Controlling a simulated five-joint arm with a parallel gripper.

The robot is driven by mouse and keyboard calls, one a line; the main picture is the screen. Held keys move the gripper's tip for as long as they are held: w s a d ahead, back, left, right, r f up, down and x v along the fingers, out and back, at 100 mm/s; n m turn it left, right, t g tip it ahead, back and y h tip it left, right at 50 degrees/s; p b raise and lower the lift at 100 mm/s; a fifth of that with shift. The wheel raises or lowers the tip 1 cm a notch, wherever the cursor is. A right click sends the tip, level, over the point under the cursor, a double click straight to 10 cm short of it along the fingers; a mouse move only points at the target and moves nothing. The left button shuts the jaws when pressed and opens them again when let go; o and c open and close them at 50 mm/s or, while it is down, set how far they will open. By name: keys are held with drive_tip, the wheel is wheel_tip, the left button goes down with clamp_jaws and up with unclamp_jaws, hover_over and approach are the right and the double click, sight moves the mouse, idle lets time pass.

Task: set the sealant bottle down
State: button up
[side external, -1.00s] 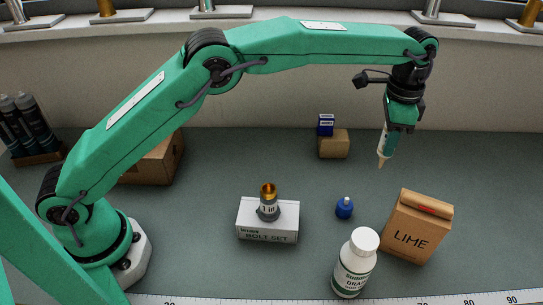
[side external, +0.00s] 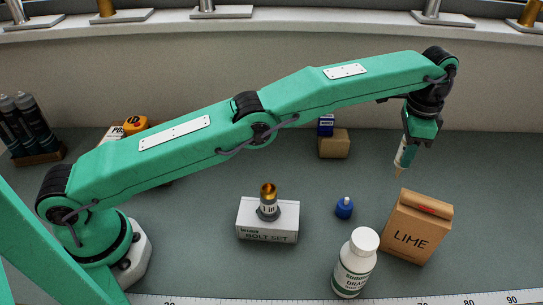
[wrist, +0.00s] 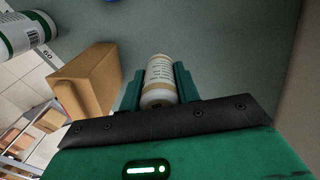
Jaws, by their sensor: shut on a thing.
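The sealant bottle (side external: 403,157) is white with a label and a tan nozzle that points down and slightly left. My gripper (side external: 408,151) is shut on it and holds it tilted above the bench, behind the LIME box in the side view. In the wrist view the bottle (wrist: 159,82) sits between the two green jaws of my gripper (wrist: 158,88), and part of its body is hidden by them. The gap between nozzle and bench is hard to judge.
The LIME box (side external: 416,228) stands in front of the bottle. A white drain bottle (side external: 354,264), a small blue bottle (side external: 344,208), a BOLT SET box (side external: 268,220) with a brass fitting (side external: 268,200), and a small brown box (side external: 334,145) stand leftward. Bench to the right is clear.

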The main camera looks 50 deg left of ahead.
sight(397, 175)
drive_tip(key=shift+f, duration=0.1)
drive_tip(key=shift+f, duration=3.95)
drive_tip(key=shift+f, duration=0.1)
drive_tip(key=o, duration=1)
drive_tip(key=shift+r, duration=3.85)
